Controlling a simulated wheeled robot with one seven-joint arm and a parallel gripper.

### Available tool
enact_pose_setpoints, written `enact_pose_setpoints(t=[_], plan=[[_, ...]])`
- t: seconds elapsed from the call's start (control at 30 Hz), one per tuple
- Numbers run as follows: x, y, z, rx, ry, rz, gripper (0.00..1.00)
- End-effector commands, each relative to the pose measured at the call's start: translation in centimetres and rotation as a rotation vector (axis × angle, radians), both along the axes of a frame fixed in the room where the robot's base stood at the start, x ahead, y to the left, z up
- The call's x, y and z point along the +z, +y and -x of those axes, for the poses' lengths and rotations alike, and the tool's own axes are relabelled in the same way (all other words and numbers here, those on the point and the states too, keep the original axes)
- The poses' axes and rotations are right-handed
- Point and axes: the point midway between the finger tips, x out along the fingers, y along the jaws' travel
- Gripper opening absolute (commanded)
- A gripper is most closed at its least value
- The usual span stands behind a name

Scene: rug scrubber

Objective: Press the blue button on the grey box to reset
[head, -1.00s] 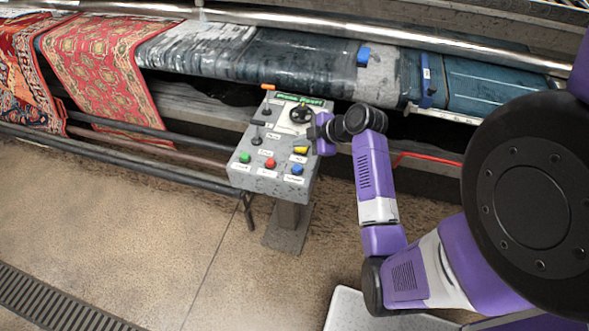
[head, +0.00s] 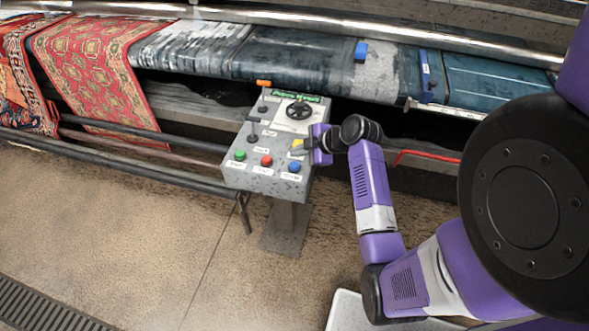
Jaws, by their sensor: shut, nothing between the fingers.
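The grey box (head: 262,183) stands on a post, with its sloped panel facing up. The blue button (head: 294,166) is at the right end of the front row on the panel. A green button (head: 240,155) and a red button (head: 266,161) are to its left. My gripper (head: 300,148) is over the right side of the panel, just behind the blue button in the picture. Its fingers are shut with nothing between them. The blue button is in plain view and the fingers look apart from it; their height above the panel is hard to tell.
The panel also has a black handwheel (head: 299,110), an orange-topped lever (head: 263,95) and a black lever (head: 252,131). Behind it is the rug machine with a red patterned rug (head: 95,75) and metal rails. The floor (head: 130,225) in front is clear.

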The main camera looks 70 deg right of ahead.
Motion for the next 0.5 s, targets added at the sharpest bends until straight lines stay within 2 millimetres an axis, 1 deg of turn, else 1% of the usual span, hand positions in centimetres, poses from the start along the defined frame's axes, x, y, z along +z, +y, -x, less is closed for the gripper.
enact_pose_setpoints(t=[0.03,0.13,0.27,0.5], plan=[[-1.2,0.0,0.0,0.001,0.0,-0.001,0.0],[-2.1,0.1,-0.1,0.002,0.0,0.0,0.0],[-2.5,0.0,-0.1,0.002,0.0,0.0,0.0],[-2.4,0.0,0.0,0.001,-0.001,0.0,0.0]])
